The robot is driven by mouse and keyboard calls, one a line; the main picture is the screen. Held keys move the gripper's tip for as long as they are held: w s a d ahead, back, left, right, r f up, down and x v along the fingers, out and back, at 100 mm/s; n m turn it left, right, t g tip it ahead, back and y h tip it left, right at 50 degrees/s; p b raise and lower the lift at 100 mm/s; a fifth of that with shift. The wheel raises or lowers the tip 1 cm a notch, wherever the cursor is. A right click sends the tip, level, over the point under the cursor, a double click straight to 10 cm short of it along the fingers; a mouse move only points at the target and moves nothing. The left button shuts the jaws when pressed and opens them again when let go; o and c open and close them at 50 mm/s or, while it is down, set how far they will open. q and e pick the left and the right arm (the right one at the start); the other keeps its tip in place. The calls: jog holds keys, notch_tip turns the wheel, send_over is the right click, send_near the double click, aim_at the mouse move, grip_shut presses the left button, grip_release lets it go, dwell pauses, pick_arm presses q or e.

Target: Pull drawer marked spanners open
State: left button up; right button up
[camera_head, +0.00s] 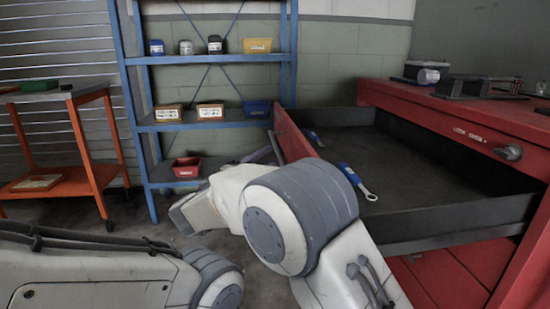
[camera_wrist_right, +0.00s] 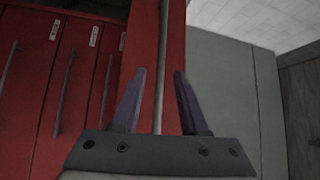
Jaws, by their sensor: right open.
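The drawer is pulled out of the red cabinet (camera_head: 520,122), its red front (camera_head: 292,135) standing well away from the cabinet. Inside its dark tray (camera_head: 400,170) lie a blue-handled spanner (camera_head: 358,182) and another blue-handled tool (camera_head: 316,139). My right gripper (camera_head: 264,151) is at the outer side of the drawer front, partly hidden by my arm. In the right wrist view, its open fingers (camera_wrist_right: 158,75) stand on either side of a grey bar handle (camera_wrist_right: 161,45) in front of red. I cannot tell whether they touch it. The drawer's marking is not readable. My left gripper is out of view.
Other red drawers with bar handles (camera_wrist_right: 62,92) and small labels show in the right wrist view. A blue shelf rack (camera_head: 205,60) with bins stands behind. A red bin (camera_head: 187,167) sits low on it. An orange trolley (camera_head: 88,150) stands at left.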

jog(key=v, duration=0.5)
jog(key=shift+s+a+b, duration=0.1)
jog(key=shift+b, duration=0.3)
